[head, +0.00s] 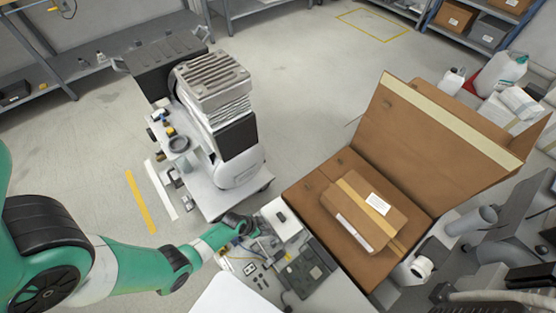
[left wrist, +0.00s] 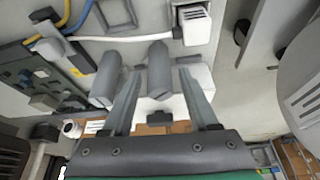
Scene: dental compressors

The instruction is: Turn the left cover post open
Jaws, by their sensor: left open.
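Two grey rounded posts show side by side in the left wrist view: one post (left wrist: 106,80) at the left and one post (left wrist: 159,69) at the centre. I cannot tell which the task calls the left cover post. My left gripper (left wrist: 161,76) is open. Its fingers stand either side of the centre post; whether they touch it is unclear. The left post lies outside the left finger. My right gripper is not seen.
A white-and-grey compressor unit (head: 213,90) on a wheeled base stands behind the panel. An open cardboard box (head: 420,150) is to the right. Yellow and blue cables (left wrist: 78,22) and a white plug (left wrist: 193,25) are close to the posts. Open floor is at the left.

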